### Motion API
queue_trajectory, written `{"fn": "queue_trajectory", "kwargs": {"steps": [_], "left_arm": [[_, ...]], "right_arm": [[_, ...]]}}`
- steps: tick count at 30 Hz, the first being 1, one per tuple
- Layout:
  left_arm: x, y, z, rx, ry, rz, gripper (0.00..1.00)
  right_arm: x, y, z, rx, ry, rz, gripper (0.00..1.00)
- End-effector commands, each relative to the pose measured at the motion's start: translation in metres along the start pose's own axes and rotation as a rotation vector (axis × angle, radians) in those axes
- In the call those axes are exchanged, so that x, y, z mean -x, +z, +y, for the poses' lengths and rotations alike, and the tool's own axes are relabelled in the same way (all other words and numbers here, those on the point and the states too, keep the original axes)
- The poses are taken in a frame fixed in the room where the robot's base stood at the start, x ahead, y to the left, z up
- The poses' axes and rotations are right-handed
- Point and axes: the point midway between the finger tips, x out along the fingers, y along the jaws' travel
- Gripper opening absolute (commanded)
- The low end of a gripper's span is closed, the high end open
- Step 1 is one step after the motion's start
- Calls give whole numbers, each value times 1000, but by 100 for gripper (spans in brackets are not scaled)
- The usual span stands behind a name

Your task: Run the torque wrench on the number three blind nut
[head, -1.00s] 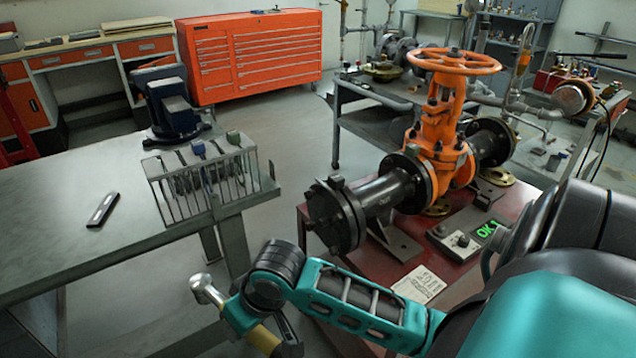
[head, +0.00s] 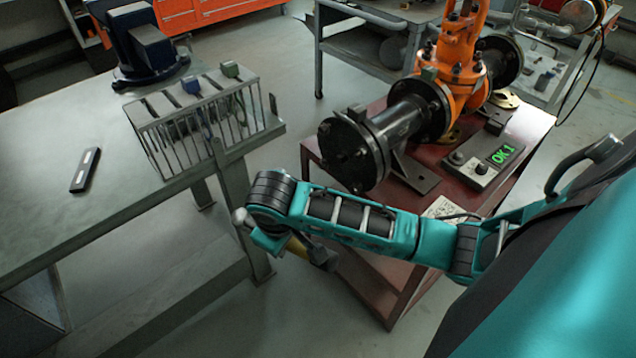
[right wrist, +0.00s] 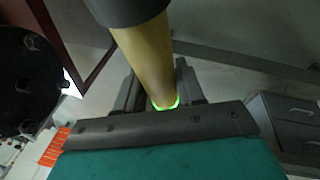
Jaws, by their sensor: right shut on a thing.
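The torque wrench has a silver head, a yellow handle (head: 297,246) and a dark end. My right gripper (head: 270,241) is shut on it, in the gap between the bench and the red table. In the right wrist view the yellow handle (right wrist: 148,58) runs between the fingers, with a glowing green ring near its end. The black blind flange (head: 345,155), ringed with nuts, closes the near pipe end; the wrench is apart from it. The flange also shows at the left in the right wrist view (right wrist: 28,85). I cannot tell which nut is number three. My left gripper is out of view.
A control box (head: 481,160) reading "OK 1" sits on the red table (head: 408,262) beside the orange valve (head: 455,60). On the grey bench (head: 60,215) stand a wire rack (head: 205,120) with tools, a blue vise (head: 145,50) and a small black bar (head: 86,170).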

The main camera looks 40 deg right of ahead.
Motion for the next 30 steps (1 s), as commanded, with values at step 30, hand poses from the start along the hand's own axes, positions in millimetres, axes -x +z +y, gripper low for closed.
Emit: {"fn": "queue_trajectory", "kwargs": {"steps": [30], "left_arm": [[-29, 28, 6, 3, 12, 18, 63]], "right_arm": [[-39, -12, 142, 520, 968, -414, 0]]}}
